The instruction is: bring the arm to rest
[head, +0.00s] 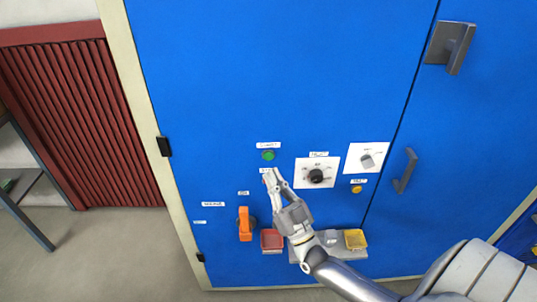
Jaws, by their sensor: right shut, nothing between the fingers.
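My right arm comes in from the lower right. Its gripper (270,176) is shut and empty. I cannot tell whether the tips touch the panel. My left gripper is not in view.
Right of the gripper are a black knob (316,176), a grey knob (367,161) and a yellow button (357,189). Door handles (405,170) stick out at right.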

